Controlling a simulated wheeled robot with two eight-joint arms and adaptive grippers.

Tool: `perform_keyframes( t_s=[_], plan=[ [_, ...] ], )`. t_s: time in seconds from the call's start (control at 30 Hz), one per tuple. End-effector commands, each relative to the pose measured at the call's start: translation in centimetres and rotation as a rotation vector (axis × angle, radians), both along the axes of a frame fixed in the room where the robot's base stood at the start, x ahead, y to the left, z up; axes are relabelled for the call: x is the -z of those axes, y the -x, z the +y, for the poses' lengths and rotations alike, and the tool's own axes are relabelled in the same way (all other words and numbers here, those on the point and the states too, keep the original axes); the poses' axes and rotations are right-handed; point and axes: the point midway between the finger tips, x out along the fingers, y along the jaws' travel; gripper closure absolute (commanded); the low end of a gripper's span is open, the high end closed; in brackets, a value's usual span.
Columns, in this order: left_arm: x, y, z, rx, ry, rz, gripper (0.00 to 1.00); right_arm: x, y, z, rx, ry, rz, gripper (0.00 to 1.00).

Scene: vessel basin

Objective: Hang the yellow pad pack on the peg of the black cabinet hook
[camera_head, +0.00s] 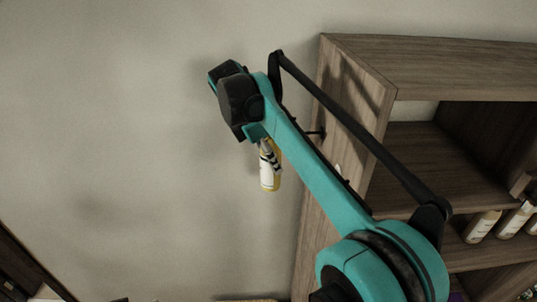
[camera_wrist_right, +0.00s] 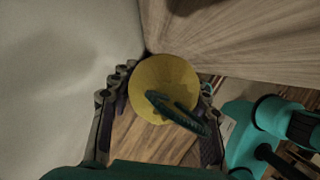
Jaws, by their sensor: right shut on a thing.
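The yellow pad pack (camera_head: 270,180) hangs upright below my right gripper (camera_head: 268,155) in the head view, in front of the pale wall and left of the cabinet. In the right wrist view its round yellow end (camera_wrist_right: 150,78) sits between the fingers, with a dark green strap or loop (camera_wrist_right: 178,112) across it. My right gripper is shut on the pack. A small black hook (camera_head: 318,132) sticks out from the cabinet's side panel, apart from the pack and to its right. My arm partly covers the panel below it. My left gripper is not seen.
The wooden cabinet (camera_head: 345,75) fills the right of the head view, its side panel close to my right arm. Several bottles (camera_head: 481,226) stand on its lower shelf. Bare wall and free room lie left of the pack.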

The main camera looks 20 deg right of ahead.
Motion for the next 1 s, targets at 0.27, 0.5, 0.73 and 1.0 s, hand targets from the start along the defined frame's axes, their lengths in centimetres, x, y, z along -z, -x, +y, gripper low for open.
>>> perform_keyframes(
  t_s=[0.27,0.5,0.73,1.0],
  plan=[
    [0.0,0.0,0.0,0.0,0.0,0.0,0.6,0.2,0.5,-1.8,0.002,0.0,0.0,0.87],
    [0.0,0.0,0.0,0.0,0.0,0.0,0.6,0.3,0.8,-3.2,0.002,0.0,-0.001,0.87],
    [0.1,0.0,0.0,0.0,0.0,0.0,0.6,0.5,1.2,-4.7,0.002,0.0,0.0,0.87],
    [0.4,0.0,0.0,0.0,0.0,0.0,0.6,0.6,1.6,-6.3,0.003,0.0,0.0,0.87]
  ],
)
